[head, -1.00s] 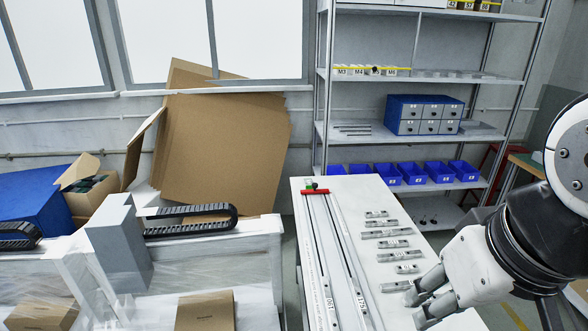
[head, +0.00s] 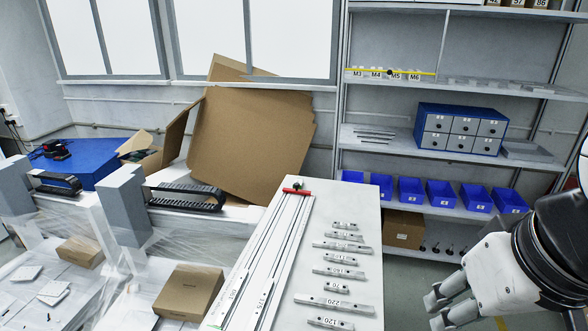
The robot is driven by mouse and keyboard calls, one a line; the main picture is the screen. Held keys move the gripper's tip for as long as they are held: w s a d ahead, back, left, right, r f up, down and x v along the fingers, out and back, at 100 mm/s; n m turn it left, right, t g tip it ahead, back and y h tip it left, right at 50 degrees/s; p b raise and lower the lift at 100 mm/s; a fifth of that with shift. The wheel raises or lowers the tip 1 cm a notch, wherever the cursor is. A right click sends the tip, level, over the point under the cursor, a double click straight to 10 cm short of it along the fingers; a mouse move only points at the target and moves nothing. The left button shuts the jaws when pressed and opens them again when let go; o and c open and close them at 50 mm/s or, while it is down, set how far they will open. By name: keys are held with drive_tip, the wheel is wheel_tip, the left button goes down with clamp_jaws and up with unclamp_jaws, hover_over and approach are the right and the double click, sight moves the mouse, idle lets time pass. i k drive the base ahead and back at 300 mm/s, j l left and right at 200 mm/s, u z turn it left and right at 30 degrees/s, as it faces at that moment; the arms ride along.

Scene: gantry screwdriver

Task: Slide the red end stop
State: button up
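The red end stop (head: 296,192) is a thin red bar lying across the far end of two long parallel rails (head: 262,255) on the white table. A small green part with a dark knob (head: 299,185) sits at its far side. My gripper (head: 436,312) is at the lower right, off the table's right side and well apart from the end stop. Its two grey fingers are spread with a gap between them, and nothing shows in the gap.
Several labelled metal bars (head: 335,303) lie on the white table (head: 365,205) right of the rails. A shelf rack with blue bins (head: 410,190) stands behind. Cardboard boxes (head: 190,292) and black cable chains (head: 186,195) are at the left.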

sight(296, 185)
drive_tip(key=i+l+u, duration=0.2)
drive_tip(key=l, duration=0.3)
drive_tip(key=i+l+u, duration=0.2)
drive_tip(key=l, duration=0.35)
drive_tip(key=l+u, duration=0.2)
drive_tip(key=l, duration=0.3)
drive_tip(key=l+u, duration=0.2)
drive_tip(key=l, duration=0.35)
drive_tip(key=i+l+u, duration=0.1)
drive_tip(key=i+l, duration=0.15)
drive_tip(key=i+l+u, duration=0.1)
drive_tip(key=i+l, duration=0.15)
drive_tip(key=l, duration=0.15)
drive_tip(key=i+l+u, duration=0.1)
drive_tip(key=l, duration=0.25)
drive_tip(key=i+l, duration=0.3)
drive_tip(key=i+l+u, duration=0.15)
drive_tip(key=l, duration=0.3)
drive_tip(key=i+l+u, duration=0.1)
drive_tip(key=i+l, duration=0.15)
drive_tip(key=l, duration=0.15)
